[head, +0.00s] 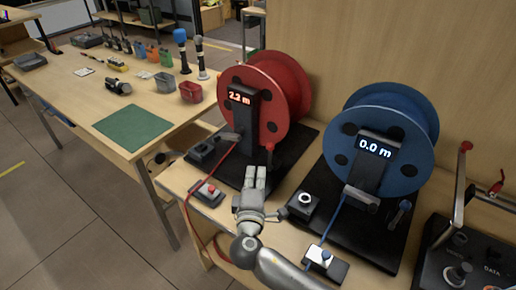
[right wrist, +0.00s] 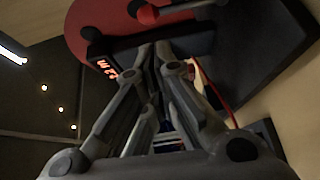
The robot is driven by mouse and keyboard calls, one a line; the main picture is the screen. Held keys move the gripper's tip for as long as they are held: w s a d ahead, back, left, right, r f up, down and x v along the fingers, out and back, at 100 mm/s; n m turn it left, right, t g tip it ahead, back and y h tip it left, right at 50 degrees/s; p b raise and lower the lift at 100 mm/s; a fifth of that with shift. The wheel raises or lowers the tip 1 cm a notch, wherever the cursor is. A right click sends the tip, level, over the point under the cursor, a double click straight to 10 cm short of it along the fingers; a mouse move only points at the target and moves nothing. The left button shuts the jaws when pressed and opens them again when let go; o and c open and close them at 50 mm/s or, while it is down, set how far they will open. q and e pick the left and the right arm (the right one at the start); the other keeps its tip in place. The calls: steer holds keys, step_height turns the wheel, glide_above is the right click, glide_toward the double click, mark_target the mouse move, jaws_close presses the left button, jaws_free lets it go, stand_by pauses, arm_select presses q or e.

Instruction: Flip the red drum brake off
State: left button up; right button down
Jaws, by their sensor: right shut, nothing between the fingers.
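The red drum (head: 293,80) stands on a dark base, its display (head: 240,97) reading 2.2 m. It also fills the top of the right wrist view (right wrist: 95,25). A lever with a red knob (head: 269,147) stands at the drum's lower right; a red knob also shows in the right wrist view (right wrist: 148,13). A small black box (head: 206,151) sits left of the drum; I cannot tell which part is the brake. My right gripper (head: 256,169) is shut and empty, just in front of the base and below the red knob. My left gripper is not in view.
A blue drum (head: 385,125) reading 0.0 m stands to the right, with a knob box (head: 302,206) near my right wrist. A red-button box (head: 207,193) and red cable lie left of my gripper. A side table (head: 95,95) holds tools and a green mat (head: 134,126).

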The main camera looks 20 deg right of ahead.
mark_target(270, 157)
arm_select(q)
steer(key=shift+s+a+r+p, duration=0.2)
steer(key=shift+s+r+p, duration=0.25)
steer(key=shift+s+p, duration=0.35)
arm_select(e)
steer(key=x, duration=1)
steer(key=shift+w+a+r, duration=0.15)
steer(key=shift+w+r, duration=0.05)
steer(key=shift+w, duration=0.1)
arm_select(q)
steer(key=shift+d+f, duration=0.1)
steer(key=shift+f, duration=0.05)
